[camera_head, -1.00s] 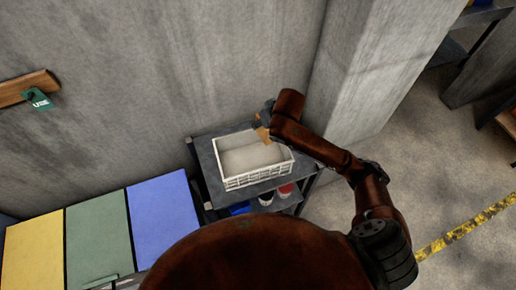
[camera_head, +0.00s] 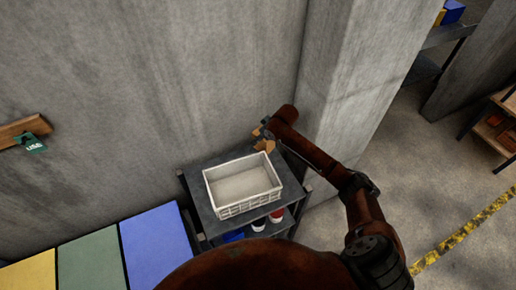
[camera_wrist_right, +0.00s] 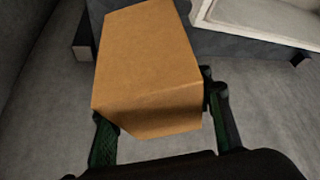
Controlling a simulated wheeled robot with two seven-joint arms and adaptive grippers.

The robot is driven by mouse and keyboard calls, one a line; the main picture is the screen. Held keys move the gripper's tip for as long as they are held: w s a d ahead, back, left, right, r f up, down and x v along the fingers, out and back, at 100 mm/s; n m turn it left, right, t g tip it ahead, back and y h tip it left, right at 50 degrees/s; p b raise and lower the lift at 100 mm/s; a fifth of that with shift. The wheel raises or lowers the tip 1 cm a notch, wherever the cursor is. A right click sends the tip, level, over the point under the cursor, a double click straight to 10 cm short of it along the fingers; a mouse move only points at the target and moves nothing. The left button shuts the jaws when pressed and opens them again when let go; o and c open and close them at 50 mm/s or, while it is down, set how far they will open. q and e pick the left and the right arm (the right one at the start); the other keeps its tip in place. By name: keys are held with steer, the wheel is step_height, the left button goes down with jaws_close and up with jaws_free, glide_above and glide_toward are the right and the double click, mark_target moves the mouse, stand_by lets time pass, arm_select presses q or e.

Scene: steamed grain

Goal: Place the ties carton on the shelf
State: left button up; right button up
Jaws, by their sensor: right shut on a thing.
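A brown cardboard carton (camera_wrist_right: 148,62) fills the middle of the right wrist view, between the two fingers of my right gripper (camera_wrist_right: 165,135). The gripper is shut on it. In the head view only small parts of the carton (camera_head: 266,145) show beside the gripper (camera_head: 264,136), at the back right of a grey shelf cart (camera_head: 202,206). In the wrist view the floor shows around the carton, and the cart edge lies beyond it. No label can be read on the carton. My left gripper is not in view.
A white crate (camera_head: 247,208), seemingly empty, stands on the cart's top. Several small items, one blue (camera_head: 233,236) and one red-lidded (camera_head: 277,215), sit on its lower level. A concrete wall and pillar (camera_head: 345,100) stand close behind and right. Coloured panels (camera_head: 155,245) lie to the left.

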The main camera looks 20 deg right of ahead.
mark_target(259, 147)
steer(key=shift+f, duration=3.25)
steer(key=shift+f, duration=0.1)
steer(key=o, duration=1.4)
steer(key=shift+c, duration=0.2)
steer(key=shift+o, duration=0.2)
